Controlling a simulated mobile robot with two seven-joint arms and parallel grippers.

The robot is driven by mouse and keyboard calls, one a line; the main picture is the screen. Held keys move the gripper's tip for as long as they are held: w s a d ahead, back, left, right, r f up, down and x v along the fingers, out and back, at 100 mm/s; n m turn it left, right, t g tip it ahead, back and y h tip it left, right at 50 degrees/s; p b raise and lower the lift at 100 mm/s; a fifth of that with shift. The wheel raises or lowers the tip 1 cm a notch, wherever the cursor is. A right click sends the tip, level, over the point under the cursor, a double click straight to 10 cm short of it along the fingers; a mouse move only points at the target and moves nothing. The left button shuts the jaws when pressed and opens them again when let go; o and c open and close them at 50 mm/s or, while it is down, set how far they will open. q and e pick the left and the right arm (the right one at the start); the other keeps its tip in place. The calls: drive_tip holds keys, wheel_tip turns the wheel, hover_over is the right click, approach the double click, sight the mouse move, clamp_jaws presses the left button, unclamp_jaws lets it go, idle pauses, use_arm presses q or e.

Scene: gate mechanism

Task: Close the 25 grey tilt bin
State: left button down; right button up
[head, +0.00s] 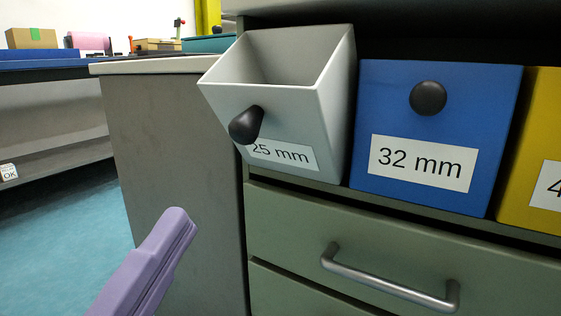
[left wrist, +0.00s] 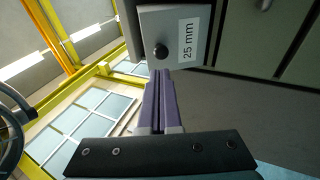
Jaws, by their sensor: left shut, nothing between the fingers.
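The grey tilt bin labelled 25 mm (head: 287,118) is tilted forward out of its row, with its open top showing in the head view. A black knob (head: 246,125) sits on its front. My left gripper (head: 178,222) is shut and empty, below and to the left of the bin, apart from it. In the left wrist view the shut purple fingers (left wrist: 160,78) point toward the bin's front (left wrist: 176,28), close to the black knob (left wrist: 161,51). I cannot tell from this view whether they touch it. My right gripper is not in view.
The blue 32 mm bin (head: 437,135) stands right of the grey bin, and a yellow bin (head: 532,150) is at the far right; the blue one looks closed. A drawer with a metal handle (head: 390,283) is below. Open floor (head: 60,235) lies left of the cabinet.

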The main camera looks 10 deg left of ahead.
use_arm(q)
drive_tip(key=b, duration=0.1)
approach(255, 89)
drive_tip(key=w, duration=0.2)
drive_tip(key=w+f, duration=0.1)
drive_tip(key=w, duration=0.1)
drive_tip(key=shift+w+a+f, duration=0.1)
drive_tip(key=shift+w+f, duration=0.1)
drive_tip(key=shift+w, duration=0.05)
drive_tip(key=shift+r+p, duration=0.3)
drive_tip(key=shift+p, duration=0.1)
drive_tip(key=w+r+g+p, duration=0.1)
drive_tip(key=p, duration=0.4)
drive_tip(key=w+r+g+p, duration=0.1)
drive_tip(key=r+p, duration=0.1)
drive_tip(key=p, duration=0.3)
drive_tip(key=w+d+r+g+p, duration=0.1)
drive_tip(key=g+p, duration=0.1)
drive_tip(key=p, duration=0.3)
drive_tip(key=shift+r+m, duration=0.25)
drive_tip(key=shift+m, duration=0.15)
drive_tip(key=shift+w+d+r+p, duration=0.2)
drive_tip(key=shift+w+p, duration=0.15)
drive_tip(key=shift+p, duration=0.4)
drive_tip(key=shift+w+d+r+p, duration=0.15)
drive_tip(key=shift+w+r+p, duration=0.05)
drive_tip(key=shift+w+p, duration=0.2)
drive_tip(key=shift+w+d+r+p, duration=0.15)
drive_tip(key=shift+w+r+p, duration=0.1)
drive_tip(key=shift+w, duration=0.25)
